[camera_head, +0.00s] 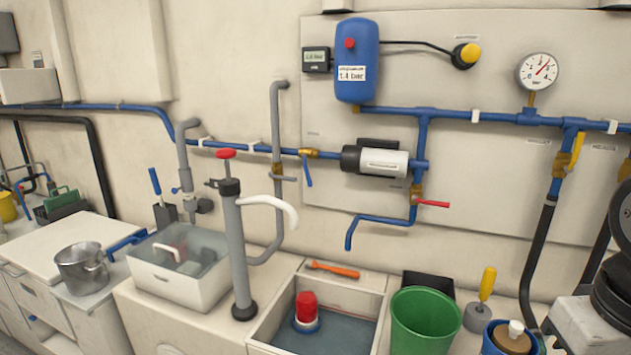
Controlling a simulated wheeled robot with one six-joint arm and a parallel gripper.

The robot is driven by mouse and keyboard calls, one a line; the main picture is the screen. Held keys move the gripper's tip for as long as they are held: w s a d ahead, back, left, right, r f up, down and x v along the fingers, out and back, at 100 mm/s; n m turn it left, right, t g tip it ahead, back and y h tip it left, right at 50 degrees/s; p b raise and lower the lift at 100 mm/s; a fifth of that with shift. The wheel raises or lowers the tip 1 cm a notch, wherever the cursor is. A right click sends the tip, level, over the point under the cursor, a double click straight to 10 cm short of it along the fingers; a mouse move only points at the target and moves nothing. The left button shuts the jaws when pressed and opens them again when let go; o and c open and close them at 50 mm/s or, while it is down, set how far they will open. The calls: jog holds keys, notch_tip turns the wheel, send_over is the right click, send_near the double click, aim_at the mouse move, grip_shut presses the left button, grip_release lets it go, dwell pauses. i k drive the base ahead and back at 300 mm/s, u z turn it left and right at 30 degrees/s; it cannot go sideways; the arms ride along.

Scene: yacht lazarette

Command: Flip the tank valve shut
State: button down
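Several lever valves sit on the blue pipework, and I cannot read which label names the tank valve. A blue-lever valve (308,168) is on the left pipe run, its lever hanging down across the level pipe. A red-lever valve (431,203) is below the pump, its lever pointing right across the upright pipe. A yellow-lever valve (576,150) is on the right, its lever roughly along the upright pipe above a black hose. The blue pressure tank (357,62) is high on the wall panel. My gripper is not in view.
A pump (375,162) and a gauge (537,72) are on the wall. Below stand a hand pump (240,250), a white basin (165,285), a sink with a red-topped object (307,308), a green bucket (425,318) and a yellow-handled tool (487,283). A black hose (535,255) hangs at right.

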aim_at(305, 156)
jog(key=k, duration=1)
jog(key=u, duration=0.6)
jog(key=i, duration=0.6)
jog(key=u, duration=0.5)
jog(key=i, duration=0.8)
jog(key=z, duration=0.3)
